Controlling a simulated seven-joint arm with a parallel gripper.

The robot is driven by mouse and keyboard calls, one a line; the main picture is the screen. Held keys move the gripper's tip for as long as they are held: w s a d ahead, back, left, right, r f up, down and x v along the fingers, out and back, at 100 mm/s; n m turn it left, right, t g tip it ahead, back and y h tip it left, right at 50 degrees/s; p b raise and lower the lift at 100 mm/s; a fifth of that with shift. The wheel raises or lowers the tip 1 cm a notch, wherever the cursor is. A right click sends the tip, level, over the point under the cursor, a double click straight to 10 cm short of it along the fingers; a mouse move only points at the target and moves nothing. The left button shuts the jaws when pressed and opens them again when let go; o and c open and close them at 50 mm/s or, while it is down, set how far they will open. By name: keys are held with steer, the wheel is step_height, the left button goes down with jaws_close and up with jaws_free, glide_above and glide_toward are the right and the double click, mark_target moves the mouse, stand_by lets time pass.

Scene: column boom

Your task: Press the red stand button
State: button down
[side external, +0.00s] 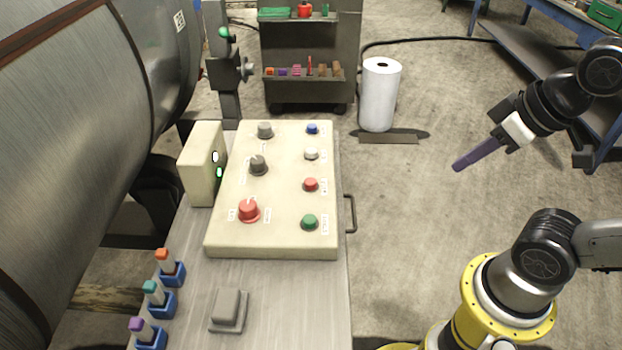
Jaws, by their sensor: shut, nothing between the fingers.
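A red button (311,185) sits in the right-hand column of the cream control panel (285,240), between a white button (311,154) and a green button (310,222). I cannot read its label. A blue button (312,129) is at the far end of that column. A larger red knob (248,210) is at the near left of the panel. My gripper (458,167) is shut, a slim purple tip pointing down and left. It is in the air to the right of the panel, well apart from the red button.
Two grey knobs (258,164) (265,131) stand on the panel's left side. A handle (350,213) juts from its right edge. A large metal cylinder (70,130) fills the left. A white roll (380,95) stands behind. Open floor lies between panel and arm.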

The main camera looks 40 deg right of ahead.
steer(key=w+d+r+n+t+h, duration=0.25)
steer(key=w+d+r+n, duration=0.2)
steer(key=w+n, duration=0.25)
steer(key=n+y, duration=0.1)
steer(key=n, duration=1.7)
glide_above(312, 184)
step_height(312, 184, down, 8)
steer(key=shift+s+f+t, duration=0.1)
steer(key=shift+f+t, duration=0.1)
steer(key=shift+t, duration=0.25)
steer(key=shift+f, duration=4.4)
steer(key=shift+f, duration=0.2)
